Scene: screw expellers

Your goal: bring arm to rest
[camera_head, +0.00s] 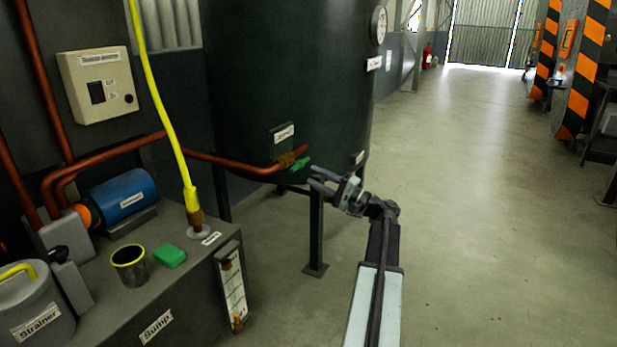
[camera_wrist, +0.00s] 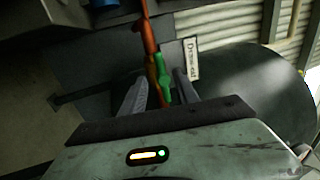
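My arm reaches forward from the bottom of the head view, and my gripper (camera_head: 313,178) points left toward the dark tank (camera_head: 290,85). Its two fingers are apart with nothing visibly held. A green valve handle (camera_head: 300,164) on the copper pipe (camera_head: 235,163) is just beyond the fingertips. In the wrist view, the green handle (camera_wrist: 163,84) and the orange pipe (camera_wrist: 149,38) appear between the open fingers of my gripper (camera_wrist: 160,78). I cannot tell the exact gap between fingers and handle.
At left, a sump unit (camera_head: 165,315) carries a blue motor (camera_head: 123,196), a dark cup (camera_head: 130,264), a green block (camera_head: 170,256) and a strainer (camera_head: 35,310). A tank leg (camera_head: 316,230) stands below my gripper. The floor (camera_head: 480,220) to the right is clear.

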